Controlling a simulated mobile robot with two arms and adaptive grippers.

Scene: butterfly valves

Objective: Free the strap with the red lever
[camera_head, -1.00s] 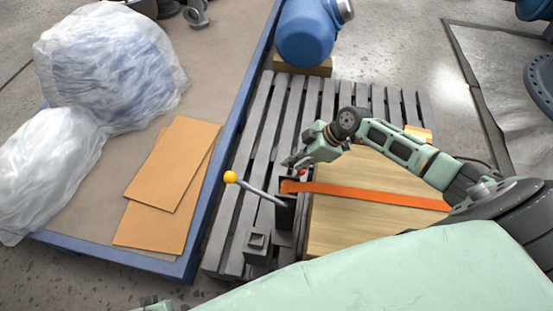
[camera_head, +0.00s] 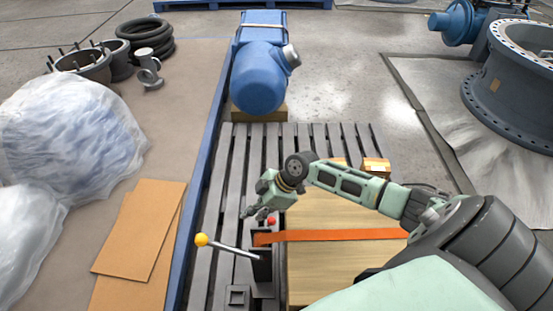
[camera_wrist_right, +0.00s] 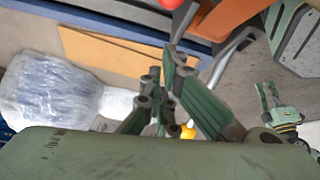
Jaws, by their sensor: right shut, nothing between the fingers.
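An orange strap (camera_head: 330,235) runs across a wooden crate (camera_head: 325,265) into a dark ratchet-like block (camera_head: 262,268) on the slatted pallet. A lever with a red knob (camera_head: 271,221) stands at the block's far side; the red knob also shows at the top of the wrist view (camera_wrist_right: 172,4). A second lever with a yellow ball (camera_head: 201,240) sticks out to the left. My right gripper (camera_head: 248,213) is shut and empty, just left of the red knob and apart from it. A green gripper part, seemingly my left (camera_wrist_right: 272,100), shows at the right of the wrist view.
A blue motor-like body (camera_head: 260,80) stands beyond the pallet (camera_head: 212,245). At left, a blue-edged platform holds cardboard sheets (camera_head: 138,230) and plastic-wrapped bundles (camera_head: 75,135). A large flanged pipe part (camera_head: 515,85) stands at right on a sheet.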

